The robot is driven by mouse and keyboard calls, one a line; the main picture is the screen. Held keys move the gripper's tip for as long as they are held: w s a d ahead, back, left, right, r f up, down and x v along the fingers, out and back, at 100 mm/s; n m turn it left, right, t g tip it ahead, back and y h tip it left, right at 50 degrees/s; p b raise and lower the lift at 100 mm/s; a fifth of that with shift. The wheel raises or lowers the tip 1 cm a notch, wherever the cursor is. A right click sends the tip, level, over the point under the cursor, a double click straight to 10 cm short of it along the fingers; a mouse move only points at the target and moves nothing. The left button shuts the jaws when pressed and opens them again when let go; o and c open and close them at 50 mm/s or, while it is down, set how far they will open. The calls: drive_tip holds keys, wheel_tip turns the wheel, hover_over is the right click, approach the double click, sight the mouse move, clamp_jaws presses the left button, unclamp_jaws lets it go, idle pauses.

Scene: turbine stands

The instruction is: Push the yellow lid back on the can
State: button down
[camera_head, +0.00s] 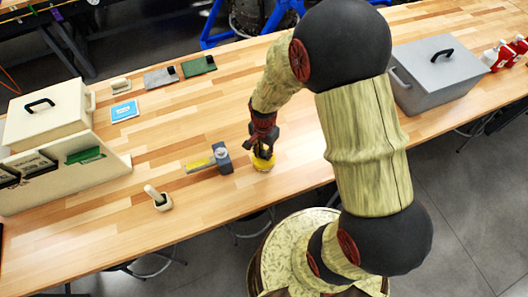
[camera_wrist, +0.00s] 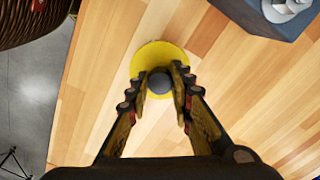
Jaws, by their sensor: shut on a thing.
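The yellow lid (camera_wrist: 152,50) shows in the wrist view as a yellow disc with a dark round knob (camera_wrist: 159,83) at its middle. My gripper (camera_wrist: 158,88) has one finger on each side of the knob and is shut on it. In the head view my gripper (camera_head: 262,146) points down over a low yellow round thing (camera_head: 263,163) on the wooden table. The lid hides what is under it in the wrist view, and I cannot tell the can from the lid or how the lid sits.
A grey block with a yellow strip (camera_head: 223,160) stands just left of my gripper. A cream lidded box (camera_head: 45,125) is at left, a grey lidded box (camera_head: 440,85) at right. The table behind my gripper is mostly clear.

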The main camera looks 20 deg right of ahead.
sight(264, 153)
drive_tip(key=shift+s+f, duration=0.2)
drive_tip(key=shift+f, duration=0.1)
drive_tip(key=shift+s+f, duration=0.1)
drive_tip(key=shift+f, duration=0.1)
drive_tip(key=c, duration=2)
unclamp_jaws()
drive_tip(key=o, duration=0.5)
drive_tip(key=shift+w, duration=0.2)
drive_tip(key=shift+o, duration=0.8)
drive_tip(key=shift+w+r, duration=0.1)
drive_tip(key=shift+r, duration=0.05)
drive_tip(key=shift+r+p, duration=2.4)
drive_tip(key=shift+r, duration=1.15)
